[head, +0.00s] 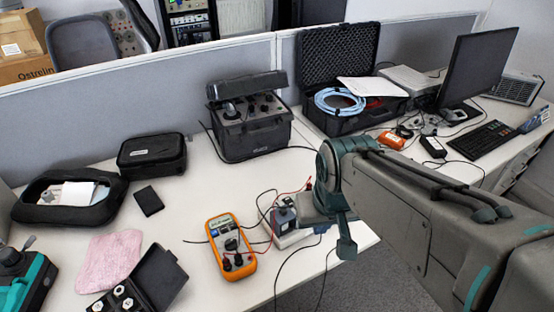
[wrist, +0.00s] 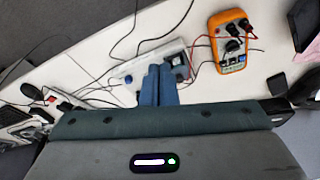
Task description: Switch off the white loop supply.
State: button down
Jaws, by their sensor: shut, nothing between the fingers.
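The white loop supply (head: 291,240) is a small white box near the table's front edge, right of the orange multimeter (head: 231,246), with red and black leads around it. In the wrist view the white supply (wrist: 145,68) lies under and beyond my fingers. My gripper (wrist: 158,68) is shut and empty, its two blue fingers side by side over the box. They hide part of its top, and I cannot tell whether they touch it. The switch's position cannot be made out.
A black-cased instrument (head: 252,122) stands behind, by the grey partition. An open black case (head: 340,85) holds a blue coiled hose. A black box with knobs (head: 140,285) and a pink cloth (head: 109,260) lie at left. Loose cables cross the table around the supply.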

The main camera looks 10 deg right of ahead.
jog(key=shift+s, duration=0.25)
jog(key=n+g+p, duration=0.1)
jog(key=n+p, duration=0.2)
jog(key=n, duration=1.9)
send_over(288, 198)
jog(key=s, duration=0.2)
notch_tip(288, 198, down, 6)
jog(key=shift+d+f+y, duration=0.25)
jog(key=shift+d+y, duration=0.05)
jog(key=shift+d, duration=0.05)
jog(key=f, duration=0.4)
jog(key=w+f, duration=0.1)
jog(key=f, duration=0.9)
jog(key=shift+w+a+p, duration=0.25)
jog(key=shift+a+p, duration=0.1)
jog(key=shift+d, duration=0.1)
